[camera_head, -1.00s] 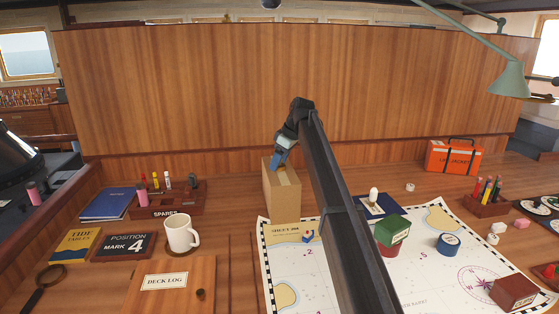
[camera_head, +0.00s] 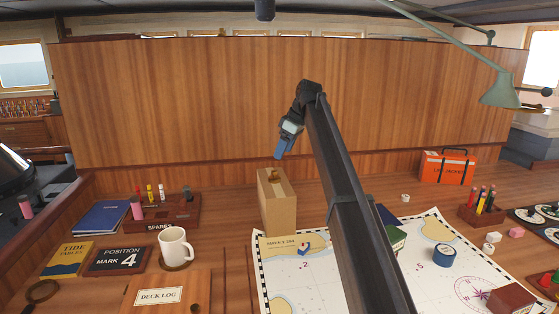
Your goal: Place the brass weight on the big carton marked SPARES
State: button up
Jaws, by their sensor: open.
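A tall tan carton (camera_head: 279,216) stands upright near the middle of the desk, at the top edge of the chart. No writing is readable on the faces I see. A small brass-coloured object (camera_head: 271,174), which looks like the brass weight, sits on the carton's top; its shape is too small to tell clearly. My gripper (camera_head: 280,156) is open, with blue fingers pointing down, just above and slightly right of that object and apart from it. The word SPARES shows on a wooden rack (camera_head: 188,223) to the left.
A white mug (camera_head: 175,244) stands left of the carton. The chart (camera_head: 315,272) lies in front, with a blue tin (camera_head: 445,254) and a green box (camera_head: 397,238) on it. A wooden panel (camera_head: 180,105) rises behind the desk. An orange life-jacket case (camera_head: 447,168) stands at right.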

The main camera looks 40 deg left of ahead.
jog(key=shift+v, duration=1.15)
